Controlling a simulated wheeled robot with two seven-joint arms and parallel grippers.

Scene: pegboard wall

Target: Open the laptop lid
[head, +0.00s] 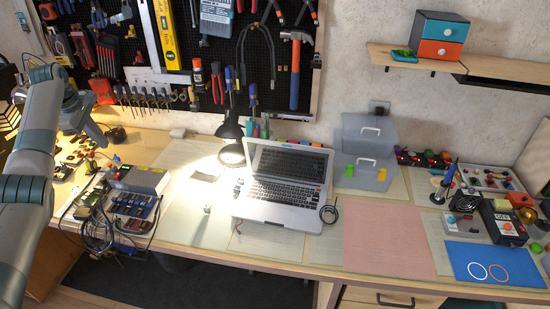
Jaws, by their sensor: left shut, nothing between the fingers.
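The silver laptop (278,217) stands near the middle of the workbench, its keyboard showing. My left gripper (103,141) is at the far left, above the left part of the bench and well apart from the laptop. It is shut and empty. My right gripper is not in view.
A lit desk lamp (231,154) stands close to the laptop's left side. Electronics and cables (130,208) lie between my left gripper and the laptop. The pink mat (388,240) is bare.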

